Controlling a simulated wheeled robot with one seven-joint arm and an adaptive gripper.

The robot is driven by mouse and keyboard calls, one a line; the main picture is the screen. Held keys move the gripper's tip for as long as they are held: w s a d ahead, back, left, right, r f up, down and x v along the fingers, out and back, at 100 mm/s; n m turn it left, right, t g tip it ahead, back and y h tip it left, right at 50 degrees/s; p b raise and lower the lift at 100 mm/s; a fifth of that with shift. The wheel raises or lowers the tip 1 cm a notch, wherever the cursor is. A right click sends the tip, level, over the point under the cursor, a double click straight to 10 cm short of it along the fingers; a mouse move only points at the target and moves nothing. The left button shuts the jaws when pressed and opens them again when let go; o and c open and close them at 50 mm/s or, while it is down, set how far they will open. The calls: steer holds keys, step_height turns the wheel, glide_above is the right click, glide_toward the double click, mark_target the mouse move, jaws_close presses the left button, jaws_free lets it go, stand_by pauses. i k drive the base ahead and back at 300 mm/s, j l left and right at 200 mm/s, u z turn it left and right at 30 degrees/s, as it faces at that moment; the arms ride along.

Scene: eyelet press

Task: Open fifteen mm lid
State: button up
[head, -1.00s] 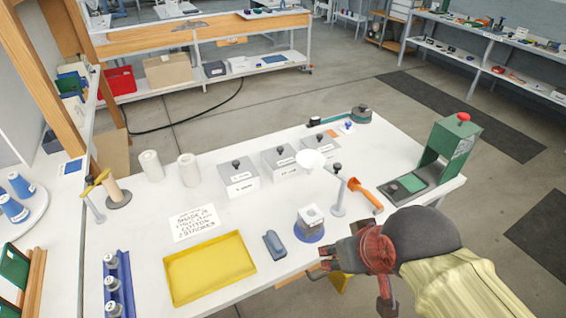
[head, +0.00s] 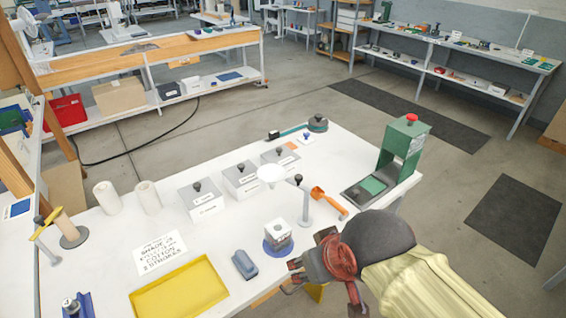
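Three grey lidded boxes stand in a row at the middle of the white table: a left box (head: 201,199), a middle box (head: 242,181) and a right box (head: 280,163). Each has a grey lid with a black knob and a small label on its front. The labels are too small to read, so I cannot tell which is the fifteen mm one. All three lids appear closed. My gripper (head: 289,277) is at the table's front edge, right of and nearer than the boxes. Its fingers point left, look spread apart and hold nothing visible.
A small white container on a blue disc (head: 278,245), a blue-grey block (head: 245,265) and a yellow tray (head: 180,289) lie near my gripper. A green press (head: 402,150) stands far right.

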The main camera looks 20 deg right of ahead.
mark_target(282, 154)
steer(key=l+z, duration=0.1)
steer(key=l, duration=1.15)
